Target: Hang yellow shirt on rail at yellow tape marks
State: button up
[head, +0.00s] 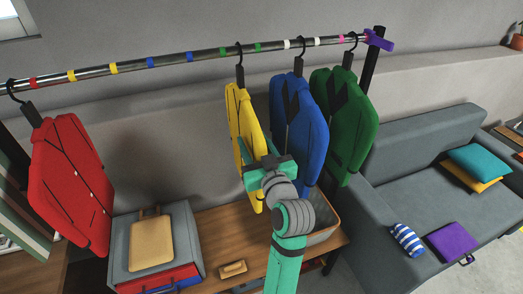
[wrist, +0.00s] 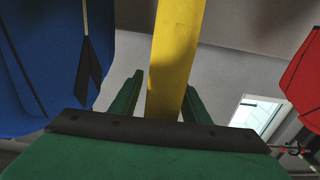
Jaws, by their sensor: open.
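The two yellow tape marks (head: 92,71) are farther left on the rail, between the red and blue marks. My gripper (head: 262,163) is at the shirt's right side in the head view, partly hiding its lower part. In the wrist view, my open green fingers (wrist: 163,92) stand on either side of the yellow shirt's narrow edge (wrist: 176,45), with gaps showing beside it.
A red shirt (head: 70,180) hangs at the far left. A blue shirt (head: 300,110) and a green shirt (head: 345,115) hang close to the right of the yellow one. The rail between red and yellow shirts is free. Below are a bench (head: 215,225) and a sofa (head: 420,145).

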jog(key=shift+w+a, duration=0.15)
jog(key=shift+w, duration=0.25)
grip_shut()
jog(key=shift+r, duration=0.1)
jog(key=shift+r, duration=0.25)
jog(key=shift+a, duration=0.1)
